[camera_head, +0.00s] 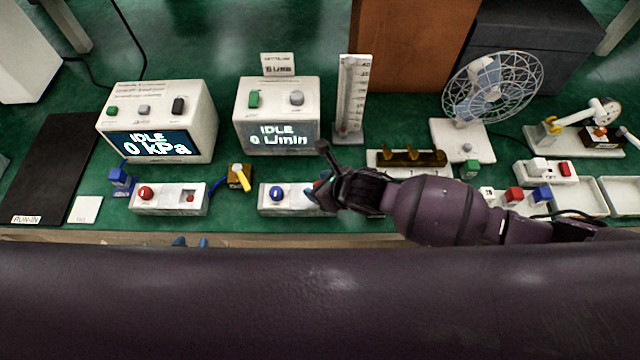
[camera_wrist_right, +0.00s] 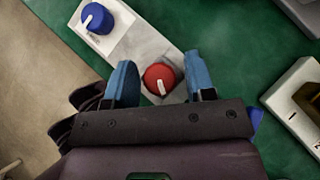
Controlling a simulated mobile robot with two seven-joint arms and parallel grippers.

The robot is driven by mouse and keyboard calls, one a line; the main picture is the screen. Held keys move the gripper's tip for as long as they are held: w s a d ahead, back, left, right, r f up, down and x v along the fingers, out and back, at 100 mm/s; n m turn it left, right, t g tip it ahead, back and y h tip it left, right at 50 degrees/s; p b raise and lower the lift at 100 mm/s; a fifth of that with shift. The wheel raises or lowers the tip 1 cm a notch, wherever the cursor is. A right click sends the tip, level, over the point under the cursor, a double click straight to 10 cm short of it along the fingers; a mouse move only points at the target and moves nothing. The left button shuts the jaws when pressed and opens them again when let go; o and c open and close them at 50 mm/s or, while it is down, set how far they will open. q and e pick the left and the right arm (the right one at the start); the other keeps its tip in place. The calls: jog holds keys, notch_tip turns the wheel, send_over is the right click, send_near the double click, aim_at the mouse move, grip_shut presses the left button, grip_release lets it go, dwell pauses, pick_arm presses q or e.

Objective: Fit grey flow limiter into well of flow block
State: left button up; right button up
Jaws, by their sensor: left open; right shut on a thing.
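A long white block (camera_head: 265,209) with a blue knob (camera_head: 277,194) lies in front of the flow meter reading L/min; it seems to be the flow block. In the right wrist view the block (camera_wrist_right: 140,47) also carries a red knob (camera_wrist_right: 159,79) with a white pointer. My right gripper (camera_wrist_right: 162,80) is at this end of the block, its blue fingers on either side of the red knob, shut on it. No well shows there. I cannot make out a grey flow limiter. My left gripper (camera_head: 191,242) is open at the table's front edge, mostly hidden by my own body.
Another white block (camera_head: 170,206) with a red knob lies left, between a blue part (camera_head: 121,181) and a brown valve (camera_head: 239,177) with a yellow lever. Meters (camera_head: 160,95), a scale stand (camera_head: 351,100), a rack (camera_head: 385,168) and a fan (camera_head: 490,90) stand behind. Trays (camera_head: 592,208) lie right.

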jog(key=shift+f, duration=0.3)
jog(key=o, duration=0.9)
jog(key=shift+o, duration=0.2)
